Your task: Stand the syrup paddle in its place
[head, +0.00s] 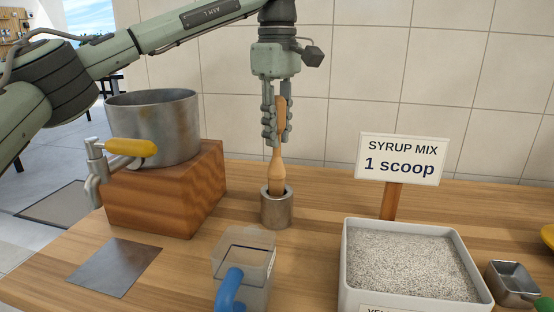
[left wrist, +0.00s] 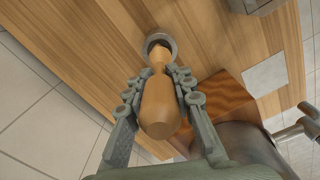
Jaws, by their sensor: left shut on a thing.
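The syrup paddle (head: 278,168) is a light wooden piece, held nearly upright. My left gripper (head: 277,138) is shut on its upper part. The paddle's lower end is inside the mouth of a small grey metal cup (head: 277,209) on the table; how deep it reaches is hidden by the cup wall. In the left wrist view the paddle (left wrist: 160,105) lies between the fingers of the gripper (left wrist: 162,85), pointing at the round cup rim (left wrist: 160,40). My right gripper is in neither view.
A metal pot (head: 152,125) with a yellow-handled tap stands on a wooden block (head: 165,195) at left. A clear container (head: 243,255) with a blue handle is in front. A white tray of grains (head: 410,262), a sign (head: 400,160) and a metal scoop (head: 512,282) are at right. A grey plate (head: 115,265) lies front left.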

